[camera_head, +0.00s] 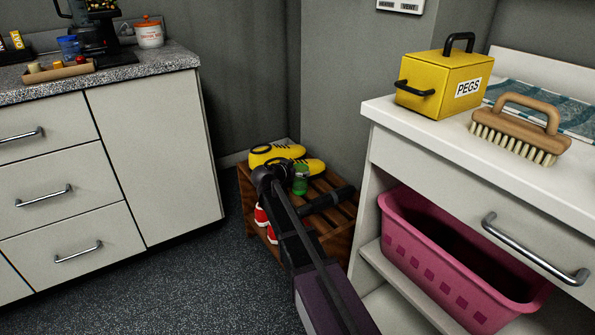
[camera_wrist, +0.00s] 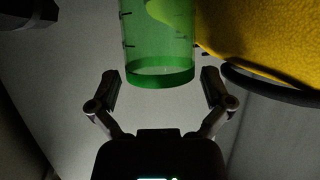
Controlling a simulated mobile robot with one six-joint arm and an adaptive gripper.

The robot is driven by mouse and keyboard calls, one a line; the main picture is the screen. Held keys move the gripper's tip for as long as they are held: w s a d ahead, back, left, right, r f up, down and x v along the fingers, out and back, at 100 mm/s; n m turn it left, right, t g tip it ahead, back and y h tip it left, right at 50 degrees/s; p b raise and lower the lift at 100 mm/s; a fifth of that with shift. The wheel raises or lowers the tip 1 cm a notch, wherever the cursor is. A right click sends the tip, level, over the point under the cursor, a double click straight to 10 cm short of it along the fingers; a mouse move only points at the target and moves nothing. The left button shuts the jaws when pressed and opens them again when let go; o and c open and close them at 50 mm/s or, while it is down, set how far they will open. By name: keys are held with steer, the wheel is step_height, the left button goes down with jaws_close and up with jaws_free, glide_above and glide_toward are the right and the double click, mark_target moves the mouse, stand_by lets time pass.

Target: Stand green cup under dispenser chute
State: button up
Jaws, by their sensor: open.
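The green cup (camera_head: 300,184) stands on the wooden slatted rack (camera_head: 325,215), close to the yellow shoes. In the wrist view the see-through green cup (camera_wrist: 158,45) is just beyond my fingertips, roughly centred between them, its top cut off by the frame edge. My gripper (camera_wrist: 160,88) is open and empty, one finger towards each side of the cup; I see no clear contact. In the head view my dark arm partly hides the rack. A black machine (camera_head: 93,32), probably the dispenser, stands on the left counter, cut off by the frame top; I cannot make out its chute.
Yellow shoes (camera_head: 275,153) crowd the cup, and red shoes (camera_head: 261,217) sit lower in the rack. The left counter (camera_head: 150,68) holds a wooden tray (camera_head: 60,72), a blue cup (camera_head: 68,46) and a white jar (camera_head: 149,36). A pink basket (camera_head: 425,235) is at right.

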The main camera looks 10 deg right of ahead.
steer(key=shift+r, duration=0.1)
steer(key=shift+r, duration=0.15)
steer(key=p+v, duration=0.4)
steer(key=v, duration=0.8)
steer(key=shift+p, duration=0.4)
steer(key=shift+d, duration=0.1)
